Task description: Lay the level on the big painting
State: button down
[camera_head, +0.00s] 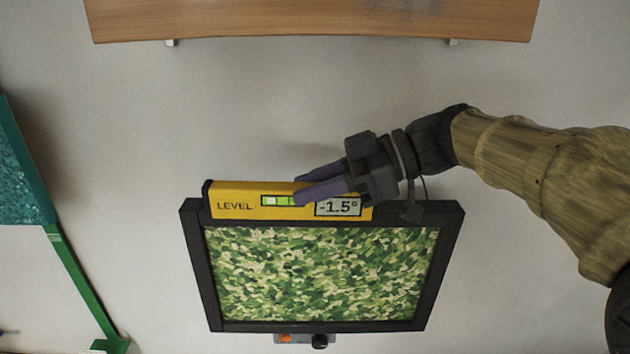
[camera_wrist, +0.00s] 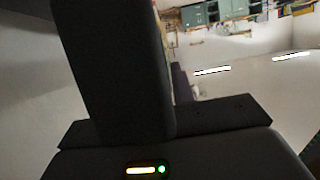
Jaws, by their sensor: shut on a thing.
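The yellow level (camera_head: 236,201) lies along the top edge of the big painting (camera_head: 325,326), in the head view. It has a green vial and a display reading -1.5°. The painting has a dark frame around a green camouflage-like picture and hangs on the wall. My gripper (camera_head: 300,190) comes in from the right, and its purple fingers are shut on the level near its middle. The level looks nearly in line with the frame's top edge; I cannot tell whether it rests fully on it. In the wrist view, dark gripper parts fill the middle and the level is not recognisable.
A wooden shelf (camera_head: 310,20) on brackets runs across the wall above the painting. A green-framed teal thing (camera_head: 24,175) stands at the left. A small grey device (camera_head: 305,339) with a black knob shows below the painting. The wall between shelf and painting is bare.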

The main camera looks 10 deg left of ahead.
jog(key=shift+w+a+f+p, duration=0.15)
jog(key=shift+w+a+f, duration=0.25)
jog(key=shift+w, duration=1.15)
jog(key=shift+w+a+f+p, duration=0.25)
jog(key=shift+w+a, duration=0.2)
jog(key=shift+w, duration=1.05)
jog(key=shift+w+a+f+p, duration=0.1)
jog(key=shift+w+a+f, duration=0.3)
jog(key=shift+w, duration=1.15)
jog(key=shift+f+b, duration=0.35)
jog(key=shift+f, duration=0.2)
jog(key=shift+s+f+b, duration=0.1)
jog(key=shift+f+b, duration=0.25)
jog(key=shift+f, duration=0.4)
jog(key=shift+w+f, duration=0.15)
jog(key=shift+w, duration=0.05)
jog(key=shift+s, duration=0.1)
jog(key=c, duration=1.1)
grip_release()
jog(key=shift+s, duration=0.1)
